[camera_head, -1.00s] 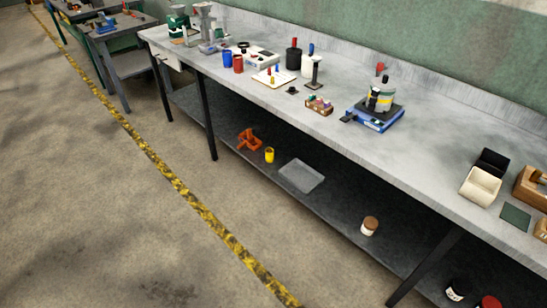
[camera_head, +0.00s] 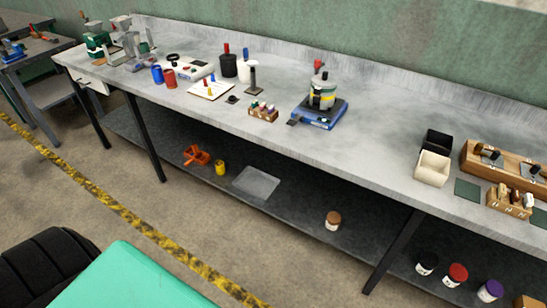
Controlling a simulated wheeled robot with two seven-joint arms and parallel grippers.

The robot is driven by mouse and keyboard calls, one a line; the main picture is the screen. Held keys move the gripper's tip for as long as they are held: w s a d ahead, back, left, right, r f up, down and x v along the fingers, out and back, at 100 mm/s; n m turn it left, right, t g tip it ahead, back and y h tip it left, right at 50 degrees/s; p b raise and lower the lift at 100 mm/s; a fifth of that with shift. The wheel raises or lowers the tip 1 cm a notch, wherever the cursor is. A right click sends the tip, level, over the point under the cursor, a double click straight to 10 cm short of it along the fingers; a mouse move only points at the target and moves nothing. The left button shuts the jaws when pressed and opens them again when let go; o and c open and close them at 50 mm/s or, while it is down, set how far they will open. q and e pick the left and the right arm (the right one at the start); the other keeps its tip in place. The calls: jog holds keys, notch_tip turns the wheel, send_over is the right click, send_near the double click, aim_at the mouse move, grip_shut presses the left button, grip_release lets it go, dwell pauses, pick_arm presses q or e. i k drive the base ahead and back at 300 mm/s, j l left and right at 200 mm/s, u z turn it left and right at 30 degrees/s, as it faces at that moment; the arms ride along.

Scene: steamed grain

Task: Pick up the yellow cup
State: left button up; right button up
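The yellow cup (camera_head: 221,168) is small and stands on the dark lower shelf (camera_head: 290,215) under the long grey workbench. An orange stand-like object (camera_head: 197,155) is just to its left, and a flat grey tray (camera_head: 257,183) lies to its right. Neither of my grippers shows in the head view. A black ribbed part and a teal surface, which look like parts of my own body, fill the lower left corner.
The workbench top (camera_head: 380,150) carries several items, including a blue cup (camera_head: 157,74), a red cup (camera_head: 169,78) and a blue-based device (camera_head: 319,113). A brown-lidded jar (camera_head: 333,220) stands on the shelf. Black bench legs (camera_head: 147,138) stand along the front. Open floor lies before the bench.

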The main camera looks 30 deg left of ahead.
aim_at(220, 164)
jog(key=i+j+z, duration=0.1)
jog(key=j+z, duration=0.25)
jog(key=j, duration=0.5)
jog(key=j+z, duration=0.35)
jog(key=j, duration=0.5)
jog(key=k+j+z, duration=0.15)
jog(key=j+z, duration=0.2)
jog(key=j, duration=0.45)
